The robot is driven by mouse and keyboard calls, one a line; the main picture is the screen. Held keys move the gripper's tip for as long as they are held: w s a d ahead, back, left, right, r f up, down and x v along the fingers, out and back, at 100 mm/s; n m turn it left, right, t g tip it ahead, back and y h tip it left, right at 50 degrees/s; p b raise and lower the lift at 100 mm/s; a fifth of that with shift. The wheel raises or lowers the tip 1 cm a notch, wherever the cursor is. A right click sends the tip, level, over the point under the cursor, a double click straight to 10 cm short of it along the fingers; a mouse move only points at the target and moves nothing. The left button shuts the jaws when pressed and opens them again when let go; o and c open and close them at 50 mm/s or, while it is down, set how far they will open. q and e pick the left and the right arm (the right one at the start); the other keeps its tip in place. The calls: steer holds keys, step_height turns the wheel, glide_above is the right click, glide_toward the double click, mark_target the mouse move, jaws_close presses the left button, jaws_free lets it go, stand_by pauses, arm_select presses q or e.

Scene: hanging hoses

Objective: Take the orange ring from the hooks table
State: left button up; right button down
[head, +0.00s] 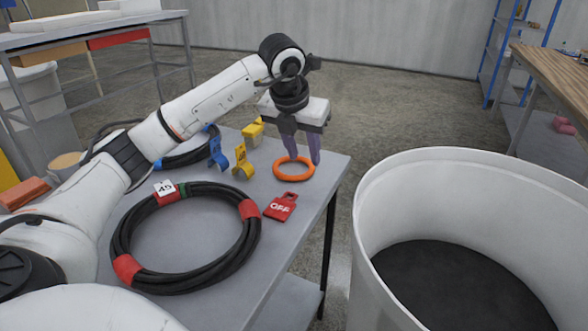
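The orange ring (292,179) lies flat on the grey hooks table (185,236), near its far right corner. My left gripper (304,162) points down over the ring's far right side. Its two purple fingers are spread apart, with the tips close to the ring's rim. I cannot tell whether they touch it. My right gripper is not in view.
A coiled black hose (124,232) with red bands, a red OFF tag (281,207), yellow hooks (242,163) and a blue hook (217,150) share the table. A large white bin (440,170) stands to the right.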

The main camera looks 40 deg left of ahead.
mark_target(308, 170)
arm_select(q)
steer(key=x, duration=0.4)
steer(key=shift+d+f, duration=0.15)
steer(key=shift+f, duration=0.1)
jaws_close()
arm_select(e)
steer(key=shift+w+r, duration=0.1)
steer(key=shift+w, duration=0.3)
